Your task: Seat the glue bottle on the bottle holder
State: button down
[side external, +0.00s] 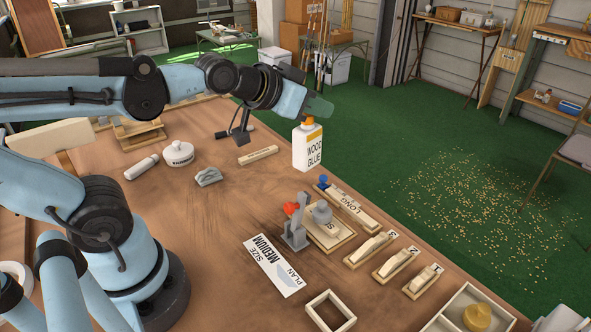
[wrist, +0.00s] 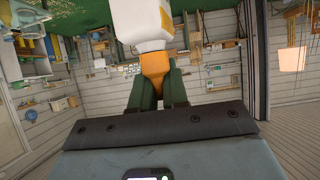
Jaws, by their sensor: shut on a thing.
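The glue bottle (side external: 307,150) is white with an orange cap and a "WOOD GLUE" label. It hangs upright, in the air near the table's right edge in the side view. My gripper (side external: 317,112) is shut on its cap end. In the wrist view the green fingers (wrist: 160,92) hold the orange cap (wrist: 155,66), with the white body (wrist: 145,22) beyond it. A low square wooden frame (side external: 312,310), open in the middle, lies at the table's front; it may be the bottle holder, but I cannot tell for certain.
Near the bottle stand a "LONG" wooden block (side external: 350,212), a grey stand with a red top (side external: 295,230) and a board with a grey knobbed piece (side external: 340,240). Numbered blocks (side external: 392,262) line the right edge. A plan card (side external: 272,268) lies flat. A tray (side external: 447,318) is at front right.

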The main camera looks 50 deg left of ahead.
dwell(0.4)
jog(key=s+a+f+n+g+y, duration=0.3)
jog(key=a+f+n+g+y, duration=0.1)
jog(key=a+n+g+y, duration=0.1)
jog(key=s+a+f+n+g+y, duration=0.4)
jog(key=a+n+y, duration=0.3)
jog(key=a+n, duration=0.3)
jog(key=shift+a+f+n+g, duration=0.3)
jog(key=shift+a+g, duration=0.1)
jog(key=shift+a, duration=0.45)
jog(key=shift+f, duration=2.25)
